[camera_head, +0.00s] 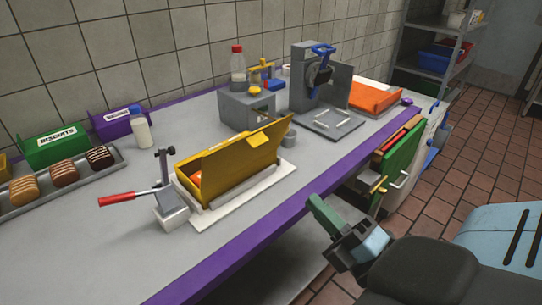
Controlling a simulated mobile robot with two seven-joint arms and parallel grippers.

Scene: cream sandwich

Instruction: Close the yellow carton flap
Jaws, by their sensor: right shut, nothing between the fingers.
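The yellow carton (207,187) sits on a white board on the grey bench. A lighter yellow tab (259,139) shows on the flap. A strip of orange shows inside the carton at its left end. My right gripper (316,206) has green fingers and is shut and empty. It is off the front edge of the bench, to the right of the carton and apart from it. My left gripper is not in view.
A clamp with a red handle (117,199) stands just left of the carton. A grey press with a blue handle (321,80) stands behind right. A biscuit tray (113,169), a small white bottle (141,130) and a green box (52,147) are at the left. The purple bench edge (232,257) is clear.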

